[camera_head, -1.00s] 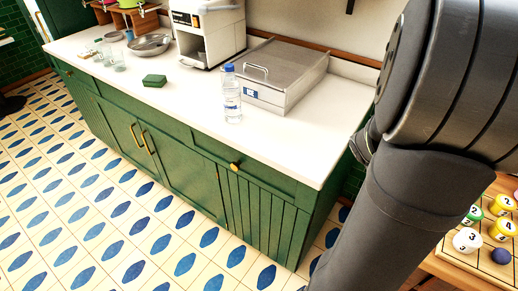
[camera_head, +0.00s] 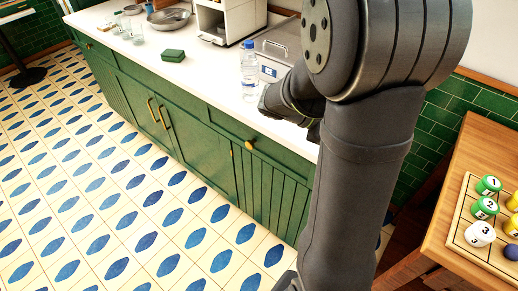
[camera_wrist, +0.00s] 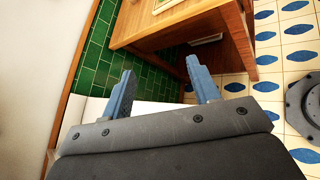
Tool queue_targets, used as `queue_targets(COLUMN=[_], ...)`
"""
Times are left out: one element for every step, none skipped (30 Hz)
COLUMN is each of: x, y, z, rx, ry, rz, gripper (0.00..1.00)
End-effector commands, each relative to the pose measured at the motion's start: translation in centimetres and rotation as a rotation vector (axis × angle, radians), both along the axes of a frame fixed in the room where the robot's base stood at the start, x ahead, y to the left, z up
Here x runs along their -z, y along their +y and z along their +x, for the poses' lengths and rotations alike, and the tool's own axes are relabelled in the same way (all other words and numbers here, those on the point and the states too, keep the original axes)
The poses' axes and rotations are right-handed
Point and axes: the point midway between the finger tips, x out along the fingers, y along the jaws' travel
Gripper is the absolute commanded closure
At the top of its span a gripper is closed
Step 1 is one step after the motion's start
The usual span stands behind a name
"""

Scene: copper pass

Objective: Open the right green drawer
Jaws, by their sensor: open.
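The right green drawer (camera_head: 275,157) is at the right end of the green cabinet in the head view and appears shut. It has a round brass knob (camera_head: 249,145) on its front. My gripper (camera_wrist: 160,88) shows in the wrist view with its two blue-grey fingers apart and nothing between them. In the head view my arm stands in front of the counter's right end and hides part of it; the fingertips cannot be made out there. The wrist view does not show the drawer or its knob.
A water bottle (camera_head: 249,70) and a metal box (camera_head: 273,48) stand on the white counter (camera_head: 200,78) near my arm. A wooden table (camera_head: 445,205) with numbered pieces is at the right; it also shows in the wrist view (camera_wrist: 185,30). Tiled floor in front of the cabinet is clear.

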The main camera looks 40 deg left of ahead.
Motion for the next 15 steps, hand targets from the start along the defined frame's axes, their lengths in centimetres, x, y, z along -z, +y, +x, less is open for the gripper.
queue_targets(x=[0.1, 0.1, 0.1, 0.1, 0.1, 0.1, 0.1, 0.1, 0.1, 0.2, 0.2, 0.2, 0.3, 0.3, 0.4], y=[2.5, 3.8, 5.6, 6.9, 8.2, 9.9, 11.2, 12.6, 14.3, 15.6, 16.9, 18.6, 19.8, 21.0, 22.5], z=[-0.4, -0.6, -1.0, -1.4, -1.8, -2.4, -2.9, -3.5, -4.3, -5.0, -5.8, -6.8, -7.7, -8.6, -9.9], rx=[-0.077, -0.12, -0.177, -0.219, -0.26, -0.316, -0.357, -0.399, -0.453, -0.494, -0.534, -0.587, -0.627, -0.665, -0.716], ry=[0.011, 0.015, 0.022, 0.025, 0.029, 0.031, 0.033, 0.033, 0.033, 0.032, 0.03, 0.025, 0.023, 0.017, 0.011], rz=[-0.036, -0.059, -0.088, -0.111, -0.136, -0.168, -0.192, -0.216, -0.247, -0.274, -0.297, -0.332, -0.356, -0.381, -0.414], gripper=[0.44, 0.44, 0.44, 0.44, 0.44, 0.44, 0.44, 0.44, 0.44, 0.44, 0.44, 0.44, 0.44, 0.44, 0.44])
